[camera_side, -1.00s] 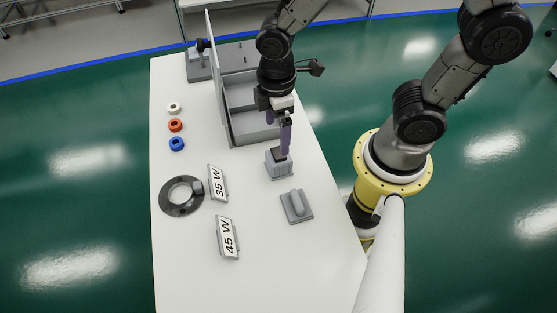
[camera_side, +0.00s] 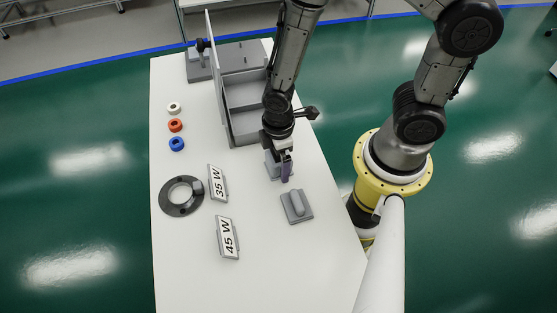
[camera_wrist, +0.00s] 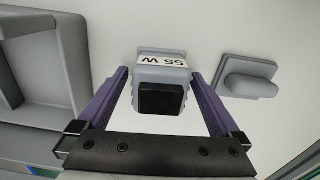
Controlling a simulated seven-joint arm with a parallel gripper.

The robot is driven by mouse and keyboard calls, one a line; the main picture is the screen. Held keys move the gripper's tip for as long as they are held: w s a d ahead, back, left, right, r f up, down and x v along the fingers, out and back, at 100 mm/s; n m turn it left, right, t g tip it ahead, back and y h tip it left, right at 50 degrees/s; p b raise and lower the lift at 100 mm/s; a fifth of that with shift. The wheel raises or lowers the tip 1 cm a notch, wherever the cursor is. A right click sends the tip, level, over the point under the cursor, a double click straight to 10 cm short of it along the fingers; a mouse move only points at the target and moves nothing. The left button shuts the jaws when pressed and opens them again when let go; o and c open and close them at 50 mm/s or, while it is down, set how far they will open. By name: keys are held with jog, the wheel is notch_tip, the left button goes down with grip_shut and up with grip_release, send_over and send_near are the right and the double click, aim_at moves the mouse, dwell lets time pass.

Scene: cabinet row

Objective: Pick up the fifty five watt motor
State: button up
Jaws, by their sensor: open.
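The fifty five watt motor (camera_wrist: 161,80) is a grey block with a black end and a white "55 W" label. In the wrist view it sits between the two purple fingers of my gripper (camera_wrist: 160,92), with a gap on each side. In the side view the motor (camera_side: 271,167) stands on the white table, partly hidden by my gripper (camera_side: 284,168). My gripper is open and reaches down at the motor. It does not hold it.
A grey plate with a raised handle-like block (camera_side: 297,206) lies close by, nearer the camera. A grey open bin (camera_side: 246,95) stands behind. The 35 W plate (camera_side: 217,183), 45 W plate (camera_side: 228,238), dark ring (camera_side: 167,199) and several coloured rings lie left.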

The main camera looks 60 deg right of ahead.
jog(key=shift+f, duration=0.1)
jog(key=shift+c, duration=0.2)
grip_shut()
